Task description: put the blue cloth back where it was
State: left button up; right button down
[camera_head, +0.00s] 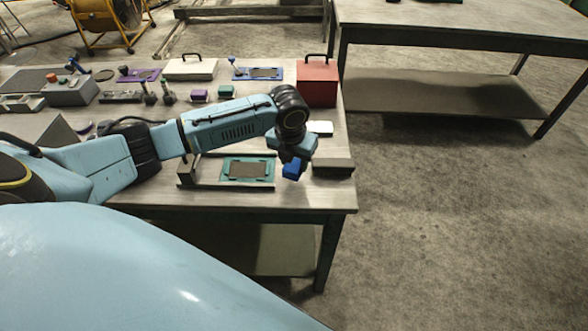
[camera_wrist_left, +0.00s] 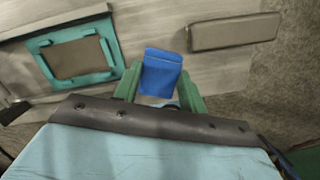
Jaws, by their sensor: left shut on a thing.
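The blue cloth (camera_head: 292,171) shows in the head view at the end of my left arm, near the front right part of the workbench. In the left wrist view the blue cloth (camera_wrist_left: 161,72) sits between the two green fingers of my left gripper (camera_wrist_left: 160,85), which is shut on it. In the head view my left gripper (camera_head: 295,160) points down, and its fingers are mostly hidden. I cannot tell whether the cloth touches the bench top. My right gripper is not in view.
A teal frame with a brown panel (camera_head: 248,170) lies left of the cloth; it also shows in the wrist view (camera_wrist_left: 78,58). A flat block (camera_head: 333,167) lies to the right, near the bench edge. A red box (camera_head: 317,84) stands at the back right. Another table (camera_head: 460,32) stands beyond.

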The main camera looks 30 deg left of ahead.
aim_at(293, 165)
pick_arm(q)
jog(key=shift+f, duration=1.75)
jog(key=shift+f, duration=0.1)
jog(key=o, duration=0.9)
jog(key=r, duration=0.4)
jog(key=s+r, duration=0.1)
jog(key=r, duration=0.3)
jog(key=r+p, duration=0.1)
jog(key=r, duration=0.3)
jog(key=shift+s+d+r, duration=0.1)
jog(key=shift+s+d, duration=0.05)
jog(key=shift+s, duration=0.25)
